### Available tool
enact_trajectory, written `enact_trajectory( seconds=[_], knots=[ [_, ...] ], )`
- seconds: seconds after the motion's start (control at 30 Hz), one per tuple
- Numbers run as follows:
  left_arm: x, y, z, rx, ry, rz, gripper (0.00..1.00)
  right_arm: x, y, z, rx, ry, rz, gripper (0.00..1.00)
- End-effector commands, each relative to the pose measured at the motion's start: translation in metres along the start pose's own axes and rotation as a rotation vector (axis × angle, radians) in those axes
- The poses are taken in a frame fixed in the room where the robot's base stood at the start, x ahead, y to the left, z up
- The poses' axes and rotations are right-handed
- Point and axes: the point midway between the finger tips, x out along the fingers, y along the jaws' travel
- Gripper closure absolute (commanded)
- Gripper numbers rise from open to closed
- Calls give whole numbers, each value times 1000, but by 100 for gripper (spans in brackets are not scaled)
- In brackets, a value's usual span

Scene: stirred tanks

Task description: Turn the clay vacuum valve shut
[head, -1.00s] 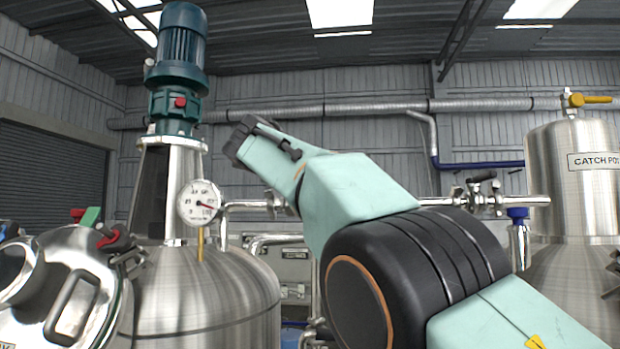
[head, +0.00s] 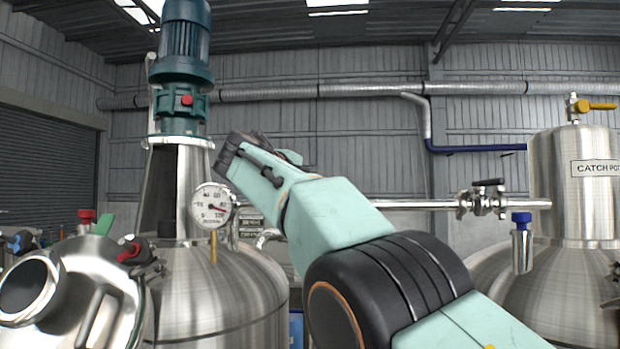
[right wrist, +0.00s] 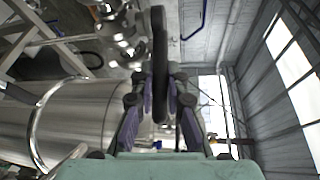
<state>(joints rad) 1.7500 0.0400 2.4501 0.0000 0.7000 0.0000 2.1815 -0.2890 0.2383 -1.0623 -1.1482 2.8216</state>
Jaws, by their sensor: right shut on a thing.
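My right gripper (right wrist: 158,92) shows in the right wrist view, its two purple-padded fingers closed on a long dark lever (right wrist: 160,45) that runs up between them. A shiny steel fitting (right wrist: 112,22) lies just left of the lever; it looks like a valve body. No clay colour is clear on the lever from this side. In the head view my right arm crosses the middle, in front of the steel vacuum pipe (head: 420,204), and hides part of it. The right gripper's fingers and the held lever cannot be made out there. My left gripper is out of view.
A steel tank (head: 230,300) with a pressure gauge (head: 212,206) and blue motor (head: 182,45) stands left. The catch pot (head: 575,225) with a yellow-handled valve (head: 592,106) stands right. A black-handled valve (head: 487,197) sits on the pipe, right of my arm.

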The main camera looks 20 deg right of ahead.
Motion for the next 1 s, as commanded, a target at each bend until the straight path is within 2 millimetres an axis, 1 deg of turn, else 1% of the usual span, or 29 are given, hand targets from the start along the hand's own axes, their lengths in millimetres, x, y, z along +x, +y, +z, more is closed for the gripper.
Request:
enact_trajectory(
  seconds=[0.03, 0.7, 0.73, 0.8, 0.83, 1.0],
  knots=[
    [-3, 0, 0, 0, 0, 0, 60, -2, -7, 2, 6, -6, -13, 100],
    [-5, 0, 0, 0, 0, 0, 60, -3, -4, 1, 9, 10, -13, 100],
    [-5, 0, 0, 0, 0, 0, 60, -3, -4, 1, 9, 10, -13, 84],
    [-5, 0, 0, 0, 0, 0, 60, -3, -4, 1, 9, 11, -12, 78],
    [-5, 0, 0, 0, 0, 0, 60, -3, -4, 1, 8, 11, -12, 76],
    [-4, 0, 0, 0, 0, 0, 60, -3, -2, 1, 7, 14, -9, 76]
  ],
)
